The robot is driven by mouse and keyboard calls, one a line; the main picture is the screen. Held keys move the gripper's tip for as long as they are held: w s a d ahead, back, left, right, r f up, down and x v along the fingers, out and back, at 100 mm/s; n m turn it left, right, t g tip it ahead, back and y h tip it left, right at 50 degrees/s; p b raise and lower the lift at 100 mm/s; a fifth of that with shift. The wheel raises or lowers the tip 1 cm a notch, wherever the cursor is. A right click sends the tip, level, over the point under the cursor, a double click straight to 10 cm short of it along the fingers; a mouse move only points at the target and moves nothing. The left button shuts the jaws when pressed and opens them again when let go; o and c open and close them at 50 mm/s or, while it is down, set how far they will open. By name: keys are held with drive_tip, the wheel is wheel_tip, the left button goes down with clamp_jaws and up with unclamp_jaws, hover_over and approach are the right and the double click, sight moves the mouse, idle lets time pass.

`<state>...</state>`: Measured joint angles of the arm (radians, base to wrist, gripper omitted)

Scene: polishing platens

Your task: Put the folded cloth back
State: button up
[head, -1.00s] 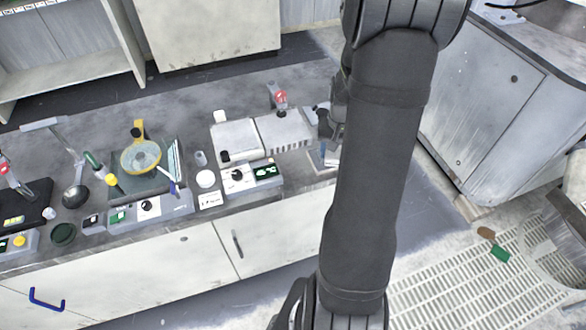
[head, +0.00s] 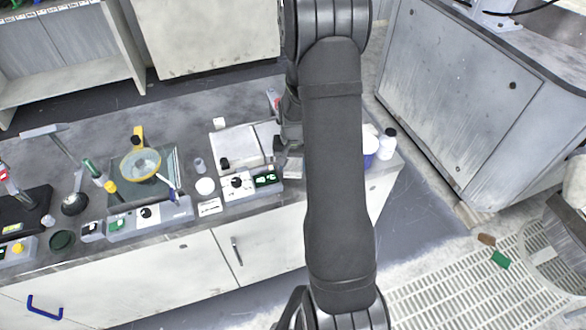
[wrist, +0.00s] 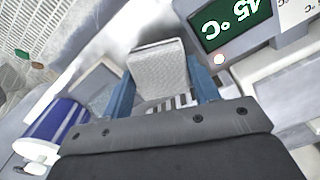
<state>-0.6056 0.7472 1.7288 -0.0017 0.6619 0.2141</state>
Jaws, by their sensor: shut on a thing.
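The folded cloth (wrist: 158,72) is a pale, finely textured pad in the wrist view. It sits between the two blue fingers of my gripper (wrist: 163,88), which is shut on it. In the head view my gripper (head: 289,138) is a dark shape at the right part of the bench, by the hotplate unit with the green display (head: 266,179). That display (wrist: 225,20) is close to the cloth at the upper right of the wrist view. My arm hides part of the bench, and I cannot make out the cloth clearly in the head view. Contact below the cloth is unclear.
A flat grey piece (wrist: 93,88) lies left of the cloth. A blue-and-white container (head: 370,146) and a white bottle (head: 387,143) stand at the bench's right end. A yellow-rimmed round platen (head: 141,164) is further left. The floor grating (head: 470,290) lies off the bench.

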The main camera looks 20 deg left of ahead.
sight(293, 166)
drive_tip(key=shift+f, duration=1.35)
drive_tip(key=o, duration=0.9)
drive_tip(key=shift+f, duration=0.15)
wheel_tip(293, 166, up, 12)
drive_tip(key=shift+r, duration=0.2)
